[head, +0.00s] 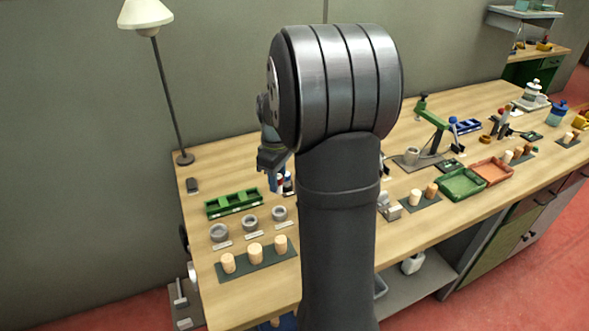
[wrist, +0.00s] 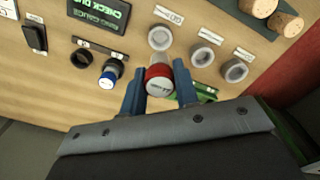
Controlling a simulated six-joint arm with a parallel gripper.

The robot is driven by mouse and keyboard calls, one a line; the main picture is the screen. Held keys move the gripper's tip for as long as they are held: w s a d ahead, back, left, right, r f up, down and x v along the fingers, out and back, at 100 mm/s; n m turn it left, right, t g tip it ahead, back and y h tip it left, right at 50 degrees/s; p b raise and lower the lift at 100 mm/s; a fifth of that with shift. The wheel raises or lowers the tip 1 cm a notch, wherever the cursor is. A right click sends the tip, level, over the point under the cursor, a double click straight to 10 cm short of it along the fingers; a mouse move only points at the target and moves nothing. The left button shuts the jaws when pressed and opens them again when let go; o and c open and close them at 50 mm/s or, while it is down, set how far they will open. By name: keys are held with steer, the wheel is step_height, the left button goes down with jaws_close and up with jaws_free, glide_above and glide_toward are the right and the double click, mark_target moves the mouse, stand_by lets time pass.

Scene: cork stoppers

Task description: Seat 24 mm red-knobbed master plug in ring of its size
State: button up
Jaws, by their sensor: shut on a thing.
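The red-knobbed plug (wrist: 158,80) is between the two blue fingers of my gripper (wrist: 160,86), which is shut on it. Its red knob faces the wrist camera and its pale body points away. Three grey rings stand in a row: one ring (wrist: 160,37) just beyond the plug, a middle ring (wrist: 202,54) and a right ring (wrist: 234,70). The plug appears apart from them. Each has a white label; I cannot read the sizes.
A blue-knobbed plug (wrist: 109,76) and a dark ring (wrist: 81,57) are left of the held plug. A green rack (head: 233,203) lies behind the rings. Cork stoppers (head: 255,254) stand on a dark mat in front. A lamp (head: 178,120) stands at the back left.

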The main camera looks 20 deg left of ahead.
steer(key=shift+f, duration=3.2)
steer(key=shift+f, duration=1.4)
steer(key=o, duration=1)
steer(key=shift+o, duration=0.2)
step_height(320, 180, up, 17)
steer(key=shift+r, duration=0.2)
steer(key=shift+f, duration=0.1)
step_height(320, 180, down, 17)
steer(key=shift+f, duration=0.15)
